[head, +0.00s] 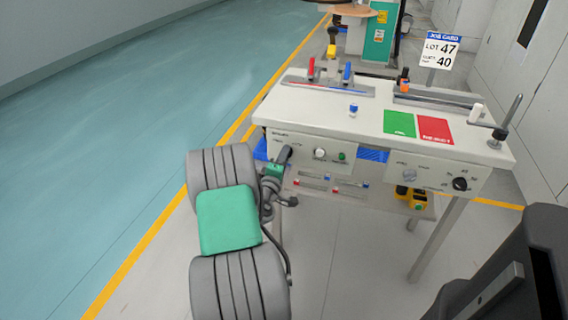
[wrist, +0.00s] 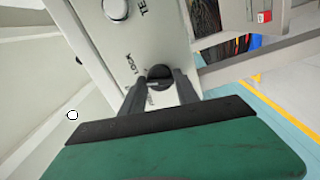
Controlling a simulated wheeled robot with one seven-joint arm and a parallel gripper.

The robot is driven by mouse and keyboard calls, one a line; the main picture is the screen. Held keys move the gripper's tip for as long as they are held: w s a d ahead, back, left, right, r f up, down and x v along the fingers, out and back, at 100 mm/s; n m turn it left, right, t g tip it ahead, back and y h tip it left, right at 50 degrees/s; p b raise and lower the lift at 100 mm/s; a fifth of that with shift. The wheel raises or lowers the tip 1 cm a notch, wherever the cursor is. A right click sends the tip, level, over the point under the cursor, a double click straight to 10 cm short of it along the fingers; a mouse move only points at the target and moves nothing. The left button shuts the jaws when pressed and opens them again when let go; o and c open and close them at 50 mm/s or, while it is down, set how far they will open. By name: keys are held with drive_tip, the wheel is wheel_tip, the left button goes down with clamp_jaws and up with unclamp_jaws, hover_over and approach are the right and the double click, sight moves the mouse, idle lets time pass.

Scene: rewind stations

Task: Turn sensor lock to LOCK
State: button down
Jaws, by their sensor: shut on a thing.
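The sensor lock is a dark round knob (wrist: 159,75) on the pale front panel (wrist: 112,50) of the station. The word LOCK is printed beside it in the wrist view, and other lettering near the knob is too small to read. My gripper (wrist: 160,84) is shut on the knob, one dark finger on each side. In the head view my gripper (head: 284,156) reaches the left part of the front panel, and my arm hides the knob there. The knob's exact pointing direction is hard to tell.
A white knob (head: 320,153) and a green button (head: 341,156) sit right of my gripper. A black dial (head: 460,184) is on the right panel. The table top (head: 320,112) holds green and red cards (head: 399,123). Open floor (head: 120,140) lies to the left.

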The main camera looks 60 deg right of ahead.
drive_tip(key=shift+f+m+b, duration=0.1)
drive_tip(key=shift+m+b, duration=2.15)
drive_tip(key=shift+m, duration=0.75)
drive_tip(key=c, duration=0.9)
unclamp_jaws()
drive_tip(key=shift+c, duration=0.2)
drive_tip(key=s+a, duration=0.1)
drive_tip(key=a, duration=0.6)
drive_tip(key=shift+s+a, duration=0.15)
drive_tip(key=shift+a, duration=0.2)
